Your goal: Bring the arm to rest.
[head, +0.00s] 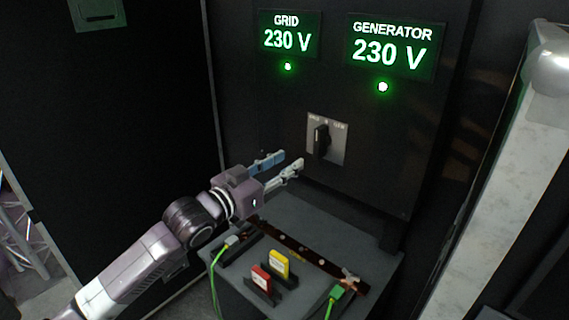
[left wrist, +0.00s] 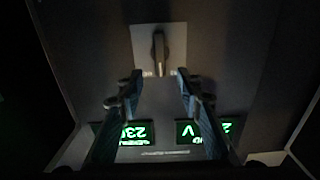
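My left gripper (head: 285,166) is in front of the dark panel, a little to the left of and below the rotary switch (head: 321,141). Its two fingers are spread apart with nothing between them. The left wrist view shows the open fingers (left wrist: 158,88) pointing at the switch (left wrist: 158,54), which has a black handle on a light grey plate; the fingertips look apart from it. My right gripper is not in either view.
Grid (head: 288,36) and generator (head: 391,48) displays both read 230 V, each with a green lamp. A grey bench (head: 310,222) below holds a red block (head: 261,279), a yellow block (head: 279,263), a brown bar (head: 305,254) and green cables (head: 334,298). A pale post (head: 490,190) stands right.

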